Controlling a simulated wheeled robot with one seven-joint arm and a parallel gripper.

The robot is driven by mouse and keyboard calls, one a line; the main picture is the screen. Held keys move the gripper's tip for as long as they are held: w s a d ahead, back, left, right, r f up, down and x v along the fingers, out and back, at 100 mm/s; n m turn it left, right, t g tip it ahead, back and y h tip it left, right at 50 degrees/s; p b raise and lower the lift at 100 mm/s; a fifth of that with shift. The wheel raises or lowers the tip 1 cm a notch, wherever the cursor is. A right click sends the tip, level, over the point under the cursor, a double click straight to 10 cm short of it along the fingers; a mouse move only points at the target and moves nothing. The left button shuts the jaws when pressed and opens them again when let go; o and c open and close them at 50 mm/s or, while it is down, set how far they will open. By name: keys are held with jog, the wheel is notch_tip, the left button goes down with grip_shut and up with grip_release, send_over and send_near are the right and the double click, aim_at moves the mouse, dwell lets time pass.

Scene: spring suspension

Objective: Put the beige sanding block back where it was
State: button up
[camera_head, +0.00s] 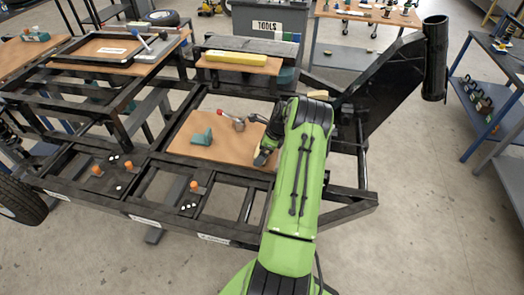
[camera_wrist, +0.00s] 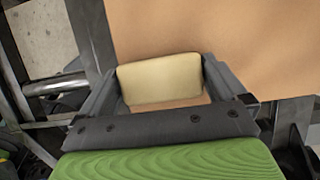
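The beige sanding block (camera_wrist: 160,80) is between the two fingers of my gripper (camera_wrist: 162,84) in the wrist view. The fingers meet its two short ends, so my gripper looks shut on it. The tan board (camera_wrist: 240,35) lies beyond the block, and a strip of it shows between the block and the palm. I cannot tell whether the block touches the board.
A teal object (camera_head: 202,137) and a grey metal part (camera_head: 238,123) with a red-ended piece lie on the board. A long yellow block (camera_head: 236,58) lies on a rear board. Orange-topped pegs (camera_head: 128,165) stand on the black frame (camera_head: 150,205) at left. A black upright post (camera_head: 434,60) rises at right.

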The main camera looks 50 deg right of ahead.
jog(key=p+v, duration=0.1)
jog(key=v, duration=1.1)
jog(key=w+a+r+n+g+h, duration=0.1)
jog(key=w+a+r+n, duration=0.2)
jog(key=a+r+n, duration=0.3)
jog(key=w+a+r+n, duration=0.3)
jog(key=a+r, duration=0.3)
jog(key=a, duration=0.3)
jog(key=s+a+r+n+h, duration=0.1)
jog(key=a+r+n, duration=0.25)
jog(key=a, duration=0.25)
jog(key=s+a+r+n, duration=0.1)
jog(key=a+r+n, duration=0.25)
jog(key=a, duration=0.35)
jog(key=s+a+n+t, duration=0.2)
jog(key=s+a+n, duration=1.2)
jog(key=s+n, duration=0.1)
jog(key=shift+s, duration=0.7)
